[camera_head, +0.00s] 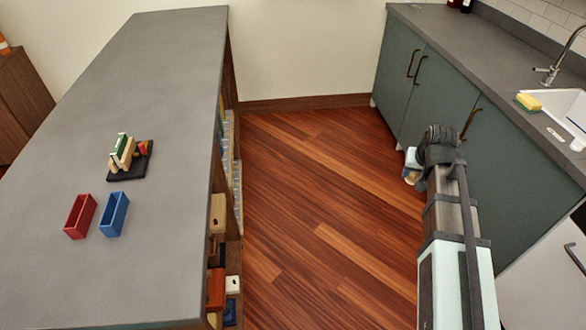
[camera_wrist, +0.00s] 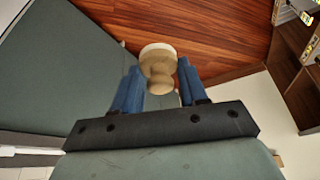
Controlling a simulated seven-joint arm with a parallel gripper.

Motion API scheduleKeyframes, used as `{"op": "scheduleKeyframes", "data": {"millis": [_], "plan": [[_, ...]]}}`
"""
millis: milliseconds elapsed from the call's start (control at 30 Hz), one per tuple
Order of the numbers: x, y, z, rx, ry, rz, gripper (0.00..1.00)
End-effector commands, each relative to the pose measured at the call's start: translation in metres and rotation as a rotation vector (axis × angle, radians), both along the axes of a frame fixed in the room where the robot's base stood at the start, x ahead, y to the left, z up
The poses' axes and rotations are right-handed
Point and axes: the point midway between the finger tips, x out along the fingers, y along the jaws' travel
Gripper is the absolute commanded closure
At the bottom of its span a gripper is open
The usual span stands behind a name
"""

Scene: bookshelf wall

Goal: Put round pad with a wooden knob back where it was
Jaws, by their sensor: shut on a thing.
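The round pad with a wooden knob (camera_wrist: 158,52) is in my gripper (camera_wrist: 158,78), between the two blue fingers in the wrist view. The knob faces the palm and the pale round pad points away from it. In the head view my gripper (camera_head: 413,168) hangs over the floor by the green cabinets, and a small part of the pad (camera_head: 411,178) shows there, partly hidden by my arm. The place where the pad was before cannot be told from these frames.
A grey-topped bookshelf (camera_head: 150,60) stands at left, bearing a black stand (camera_head: 133,165) with wooden pieces, a red box (camera_head: 80,216) and a blue box (camera_head: 114,214). Its side shelves hold several items (camera_head: 217,290). A yellow sponge (camera_head: 528,102) lies by the sink. The floor between is clear.

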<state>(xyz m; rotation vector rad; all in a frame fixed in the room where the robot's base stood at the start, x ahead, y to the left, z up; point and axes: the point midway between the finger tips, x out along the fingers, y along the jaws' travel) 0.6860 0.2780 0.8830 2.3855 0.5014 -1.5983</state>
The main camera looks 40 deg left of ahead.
Motion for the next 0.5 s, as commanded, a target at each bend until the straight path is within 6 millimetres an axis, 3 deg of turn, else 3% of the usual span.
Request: {"op": "scheduleKeyframes", "data": {"millis": [100,500], "plan": [[-0.015,0.04,0.008,0.0,-0.001,0.061,0.86],[-0.076,0.158,0.034,0.002,-0.001,0.249,0.86]]}}
